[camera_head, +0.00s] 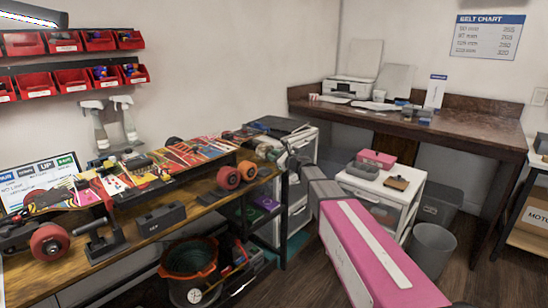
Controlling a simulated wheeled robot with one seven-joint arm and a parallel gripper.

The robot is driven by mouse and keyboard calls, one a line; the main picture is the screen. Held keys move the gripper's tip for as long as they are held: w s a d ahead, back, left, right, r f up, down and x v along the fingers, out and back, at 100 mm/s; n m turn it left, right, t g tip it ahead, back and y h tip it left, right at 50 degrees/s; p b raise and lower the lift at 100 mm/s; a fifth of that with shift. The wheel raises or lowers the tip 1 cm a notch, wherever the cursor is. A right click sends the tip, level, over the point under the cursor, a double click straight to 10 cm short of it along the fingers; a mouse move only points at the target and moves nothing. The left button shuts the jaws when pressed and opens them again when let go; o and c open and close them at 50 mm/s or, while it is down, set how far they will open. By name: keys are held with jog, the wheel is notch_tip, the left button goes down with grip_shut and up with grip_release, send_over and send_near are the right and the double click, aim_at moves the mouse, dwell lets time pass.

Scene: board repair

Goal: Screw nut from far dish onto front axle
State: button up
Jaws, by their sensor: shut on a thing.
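My gripper (283,150) is at the end of my pink and grey arm, over the right end of the wooden workbench. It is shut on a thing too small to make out. A colorful skateboard deck (185,160) lies along the bench. Two orange wheels (228,178) show at its right end, left of my gripper and apart from it. A red wheel (50,242) shows at the left end. I cannot tell which axle is the front one. Small items (240,136) lie at the back of the bench; no dish or nut can be made out.
A black stand (104,242) and a dark box (161,219) sit at the bench's front edge. Spray bottles (126,122) and red bins (72,80) are at the wall. A bucket (190,258), white drawers (375,185) and a grey waste bin (431,250) stand on the floor.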

jog(key=shift+c, duration=0.3)
jog(key=m, duration=0.4)
jog(key=shift+m, duration=0.9)
jog(key=shift+m, duration=1.1)
jog(key=m, duration=0.3)
jog(key=shift+a+m, duration=0.1)
jog(key=shift+m, duration=0.2)
